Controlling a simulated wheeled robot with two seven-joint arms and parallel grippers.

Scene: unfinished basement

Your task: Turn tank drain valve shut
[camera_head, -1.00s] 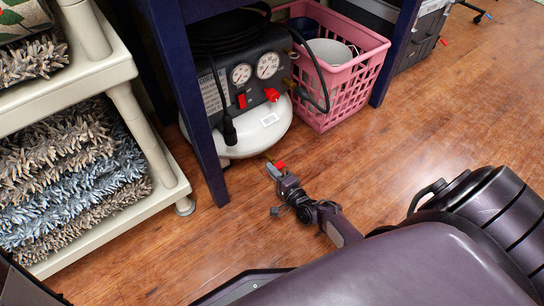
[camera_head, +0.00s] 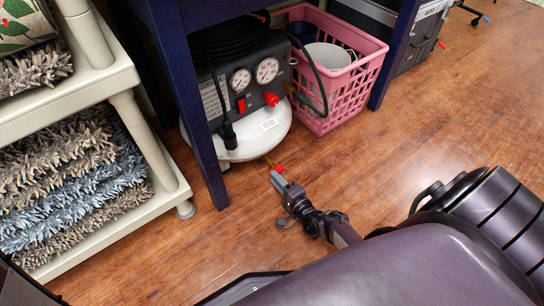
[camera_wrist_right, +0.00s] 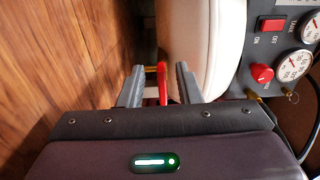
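The air compressor has a white tank (camera_head: 255,138), which also shows in the wrist view (camera_wrist_right: 188,45). The red drain valve handle (camera_head: 279,168) sits low at the tank's front underside, on a brass-coloured fitting. My right gripper (camera_head: 278,178) is at the handle. In the wrist view, the red handle (camera_wrist_right: 162,82) stands between the two fingers of my right gripper (camera_wrist_right: 159,84). The fingers are apart, with a visible gap on either side of the handle. My left gripper is not in view.
A dark blue table leg (camera_head: 205,130) stands just left of the tank. A pink basket (camera_head: 345,95) stands to its right. A cream shelf (camera_head: 160,170) with shaggy mats is at the left. The wooden floor in front is open.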

